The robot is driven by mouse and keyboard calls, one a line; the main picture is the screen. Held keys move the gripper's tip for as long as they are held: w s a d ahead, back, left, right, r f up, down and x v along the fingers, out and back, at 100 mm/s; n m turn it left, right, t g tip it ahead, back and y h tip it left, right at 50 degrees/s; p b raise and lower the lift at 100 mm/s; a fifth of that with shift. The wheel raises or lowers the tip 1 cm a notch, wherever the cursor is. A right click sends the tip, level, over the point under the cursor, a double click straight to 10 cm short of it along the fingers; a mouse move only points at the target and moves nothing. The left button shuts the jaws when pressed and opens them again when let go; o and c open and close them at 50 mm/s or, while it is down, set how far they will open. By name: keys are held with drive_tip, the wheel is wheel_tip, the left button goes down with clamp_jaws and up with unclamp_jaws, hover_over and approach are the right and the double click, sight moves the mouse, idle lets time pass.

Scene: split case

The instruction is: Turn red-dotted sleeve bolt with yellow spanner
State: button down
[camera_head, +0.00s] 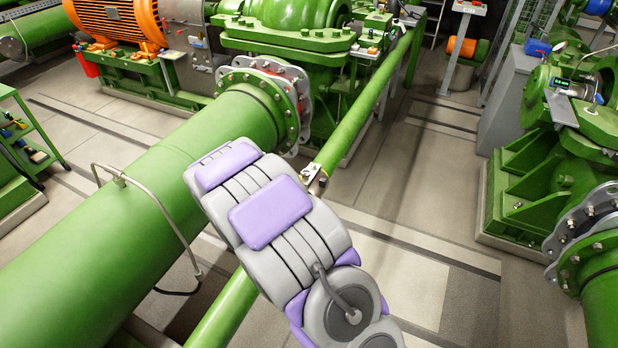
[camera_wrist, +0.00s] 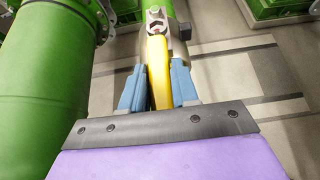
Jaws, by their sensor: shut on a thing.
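My gripper (camera_wrist: 158,90) is shut on the yellow spanner (camera_wrist: 158,65), with a blue finger on each side of its handle. The spanner's grey open-ended head points away from me, over the thin green pipe (camera_wrist: 181,12). A grey metal fitting (camera_wrist: 184,32) sits beside the head. A small bolt-like piece shows at the jaw, but I cannot tell whether the jaw is around it. No red dot can be made out clearly. In the head view my arm hides the gripper; a small metal piece (camera_head: 311,174) shows at the thin pipe just beyond it.
A thick green pipe (camera_head: 130,220) with a bolted flange (camera_head: 290,108) runs along the left. A bent metal tube (camera_head: 150,195) rises over it. Green pump housings stand at the back and right (camera_head: 545,185). Bare floor (camera_head: 430,190) lies right of the thin pipe.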

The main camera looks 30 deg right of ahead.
drive_tip(key=shift+a+r, duration=0.1)
drive_tip(key=shift+r, duration=0.05)
drive_tip(key=shift+r+p, duration=1.9)
drive_tip(key=shift+r, duration=0.55)
drive_tip(key=shift+a, duration=0.1)
drive_tip(key=s+a+f, duration=0.1)
drive_tip(key=s+a+p, duration=0.1)
drive_tip(key=s+a+f, duration=0.1)
drive_tip(key=a, duration=0.1)
drive_tip(key=shift+f, duration=0.35)
drive_tip(key=shift+b+x, duration=0.4)
drive_tip(key=shift+x, duration=2.55)
drive_tip(key=shift+f, duration=0.7)
idle(0.9)
